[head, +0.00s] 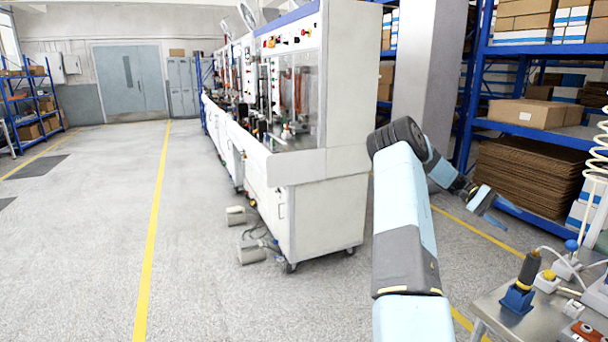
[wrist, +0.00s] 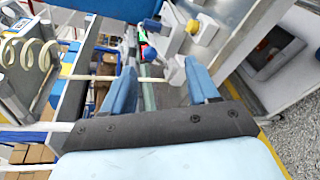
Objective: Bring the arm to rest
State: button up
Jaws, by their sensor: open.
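My arm reaches out from the bottom of the head view, bends at a dark joint and extends to the right. My gripper (head: 489,207) is at its far end, in the air in front of the blue shelving and beyond the bench. In the wrist view my gripper (wrist: 161,78) shows two blue fingers spread apart, with nothing held between them. Behind the fingers the wrist view shows parts of the bench equipment, blurred and tilted.
A metal bench (head: 490,305) at lower right carries a tool in a blue holder (head: 517,298) and several small devices. A white machine line (head: 325,200) stands left of my arm. Blue shelving (head: 535,137) holds boxes (head: 527,113) and stacked cardboard (head: 530,175). The left floor is clear.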

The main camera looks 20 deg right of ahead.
jog(key=w+a+r+n+t, duration=0.2)
jog(key=a+r+t, duration=0.25)
jog(key=a, duration=0.75)
jog(key=w+a+r+n+t, duration=0.15)
jog(key=a+r+t, duration=0.3)
jog(key=a, duration=0.65)
jog(key=w+a+r+n+t, duration=0.15)
jog(key=a+r+t, duration=0.35)
jog(key=a, duration=0.7)
jog(key=s+a+r+n+t+y, duration=0.1)
jog(key=s+a+t, duration=0.1)
jog(key=s+a, duration=0.3)
jog(key=s+a+r+n+t+y, duration=0.1)
jog(key=s+a, duration=0.4)
jog(key=a, duration=0.8)
jog(key=s+a+r+n+t+y, duration=0.1)
jog(key=s+a+n+t, duration=0.2)
jog(key=a, duration=0.6)
jog(key=shift+s+a+t, duration=0.15)
jog(key=shift+s+t, duration=0.25)
jog(key=shift+s, duration=0.55)
jog(key=shift+r, duration=0.1)
